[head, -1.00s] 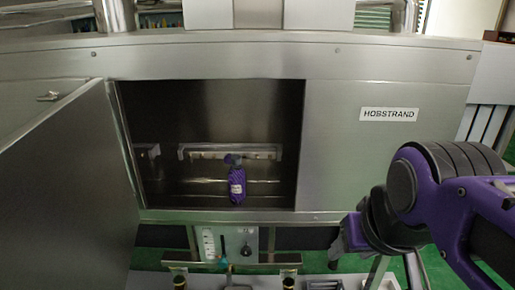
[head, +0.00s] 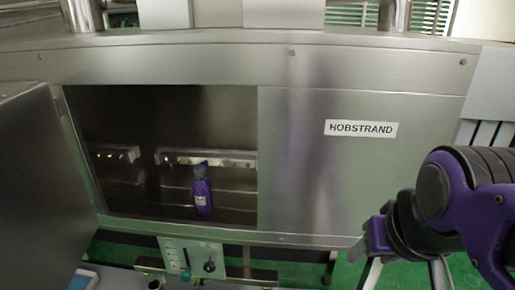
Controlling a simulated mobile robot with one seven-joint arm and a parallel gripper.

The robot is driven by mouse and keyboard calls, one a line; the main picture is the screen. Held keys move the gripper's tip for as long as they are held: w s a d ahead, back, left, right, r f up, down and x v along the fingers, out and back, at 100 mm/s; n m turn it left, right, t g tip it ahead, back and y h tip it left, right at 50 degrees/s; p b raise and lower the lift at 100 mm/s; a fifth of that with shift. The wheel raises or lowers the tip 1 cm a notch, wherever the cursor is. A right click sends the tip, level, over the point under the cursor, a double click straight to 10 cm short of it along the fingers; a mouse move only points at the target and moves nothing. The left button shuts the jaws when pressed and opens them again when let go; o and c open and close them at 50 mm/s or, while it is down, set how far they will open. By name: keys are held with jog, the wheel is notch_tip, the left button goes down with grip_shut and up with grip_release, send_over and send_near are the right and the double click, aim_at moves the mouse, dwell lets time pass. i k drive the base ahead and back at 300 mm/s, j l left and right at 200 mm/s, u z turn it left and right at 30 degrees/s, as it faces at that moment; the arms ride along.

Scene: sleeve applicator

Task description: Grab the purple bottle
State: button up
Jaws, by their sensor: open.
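The purple bottle (head: 202,197) stands upright inside the open steel cabinet, near the front of its floor. It has a grey cap and a small pale label. My gripper (head: 362,250) is at the lower right, outside the cabinet, in front of and below the right-hand steel panel. It is well to the right of the bottle and apart from it. My gripper is seen from the side, open and empty, with its far finger mostly hidden.
The cabinet door (head: 40,190) stands swung open at the left. A steel panel with a HOBSTRAND label (head: 361,128) closes off the right side. A bracket rail (head: 208,157) runs behind the bottle. A control panel (head: 190,257) with a knob sits below the opening.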

aim_at(201, 188)
jog(key=l+u, duration=0.1)
jog(key=u, duration=0.25)
jog(key=l+u, duration=0.1)
jog(key=u, duration=0.2)
jog(key=l+u, duration=0.1)
jog(key=u, duration=0.25)
jog(key=i, duration=0.05)
